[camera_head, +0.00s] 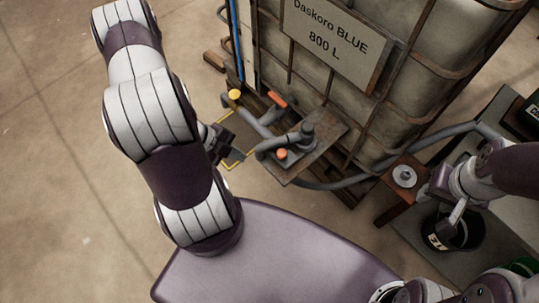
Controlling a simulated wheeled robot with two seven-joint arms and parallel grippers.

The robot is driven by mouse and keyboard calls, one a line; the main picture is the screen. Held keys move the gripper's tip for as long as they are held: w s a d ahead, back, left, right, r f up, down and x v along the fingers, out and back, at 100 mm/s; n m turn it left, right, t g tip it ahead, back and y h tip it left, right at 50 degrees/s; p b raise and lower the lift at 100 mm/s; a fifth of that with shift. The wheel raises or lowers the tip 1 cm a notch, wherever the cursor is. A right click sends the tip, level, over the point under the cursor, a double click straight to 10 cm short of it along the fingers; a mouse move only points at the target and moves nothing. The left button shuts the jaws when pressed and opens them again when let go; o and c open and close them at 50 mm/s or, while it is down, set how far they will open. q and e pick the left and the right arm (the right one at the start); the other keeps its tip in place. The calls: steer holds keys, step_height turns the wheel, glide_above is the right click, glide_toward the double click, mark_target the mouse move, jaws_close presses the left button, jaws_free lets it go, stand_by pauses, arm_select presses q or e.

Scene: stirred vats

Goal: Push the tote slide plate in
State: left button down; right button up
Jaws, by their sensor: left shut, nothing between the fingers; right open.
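The tote (400,70) is a caged tank with a sign reading "Daskoro BLUE 800 L". A flat rusty-brown plate (328,134) juts out low at its front; I take it for the slide plate. Grey pipe fittings (306,134) with an orange knob (282,154) stand at the plate, hiding part of it. My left gripper (232,152) is shut and empty, left of the fittings and apart from the plate. My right gripper (445,208) is open at the right, above a black bucket (468,232).
A grey hose (350,183) runs from the fittings towards the right. A small brown stand (385,210) with a round metal piece (404,176) is beside my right gripper. A yellow-capped pipe (234,95) and orange handle (277,99) are near my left gripper. The floor at left is clear.

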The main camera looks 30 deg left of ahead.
mark_target(283, 150)
arm_select(q)
steer(key=shift+w+d+f+b, duration=0.35)
steer(key=shift+w+d+f, duration=0.8)
steer(key=shift+f, duration=0.2)
steer(key=shift+w+d+f+b, duration=0.35)
steer(key=shift+w+d+f, duration=0.65)
steer(key=shift+w+f, duration=0.25)
steer(key=shift+w+d+f+b, duration=0.35)
steer(key=shift+w+d+f, duration=0.75)
steer(key=shift+f, duration=0.3)
steer(key=w, duration=0.2)
steer(key=w+d, duration=0.1)
steer(key=w, duration=0.1)
steer(key=shift+d, duration=0.2)
